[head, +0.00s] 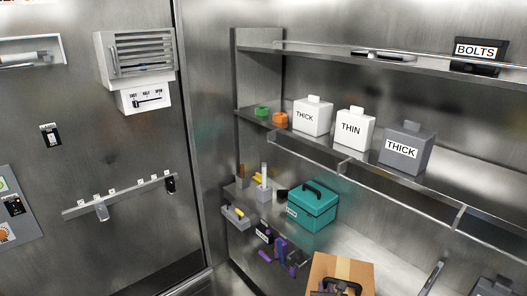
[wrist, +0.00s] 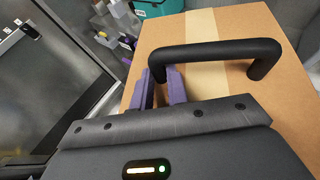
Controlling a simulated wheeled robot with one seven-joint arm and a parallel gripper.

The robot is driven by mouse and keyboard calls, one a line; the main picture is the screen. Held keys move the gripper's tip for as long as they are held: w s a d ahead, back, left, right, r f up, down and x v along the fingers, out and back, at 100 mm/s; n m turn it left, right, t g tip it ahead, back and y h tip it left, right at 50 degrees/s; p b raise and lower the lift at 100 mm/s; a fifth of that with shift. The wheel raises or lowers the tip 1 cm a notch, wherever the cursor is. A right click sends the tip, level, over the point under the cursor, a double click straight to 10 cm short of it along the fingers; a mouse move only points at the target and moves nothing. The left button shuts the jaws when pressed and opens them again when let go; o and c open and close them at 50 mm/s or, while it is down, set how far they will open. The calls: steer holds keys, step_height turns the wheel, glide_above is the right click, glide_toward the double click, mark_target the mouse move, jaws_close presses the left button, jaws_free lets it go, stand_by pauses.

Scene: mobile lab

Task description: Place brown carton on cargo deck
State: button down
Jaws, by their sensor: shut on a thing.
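The brown carton (head: 348,268) is at the bottom edge of the head view, with a paler tape strip and a black handle on top. In the wrist view the carton (wrist: 215,25) fills much of the picture, with its black handle (wrist: 215,48) close in front of my gripper. My gripper (wrist: 166,86) has purple fingers, which are shut on the handle near its left end. The carton's lower part is cut off in the head view. I cannot pick out the cargo deck for certain in either view.
A teal case (head: 312,206) stands on the lower shelf behind the carton, with small tools and purple pieces (head: 285,252) to its left. White boxes (head: 312,117) and a grey box (head: 407,148) stand on the middle shelf. A metal door (head: 100,200) is at left.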

mark_target(309, 289)
steer(key=shift+n+y, duration=0.5)
steer(key=shift+y, duration=0.2)
steer(key=a, duration=0.1)
steer(key=s+a, duration=0.1)
steer(key=a, duration=0.1)
steer(key=a+f, duration=0.1)
steer(key=shift+s+a, duration=0.3)
steer(key=shift+a, duration=0.05)
step_height(309, 289, down, 10)
steer(key=b, duration=1)
steer(key=shift+d, duration=0.1)
steer(key=shift+w, duration=0.1)
steer(key=shift+a, duration=0.3)
steer(key=shift+a+r, duration=0.1)
steer(key=shift+a, duration=0.6)
steer(key=shift+d, duration=0.1)
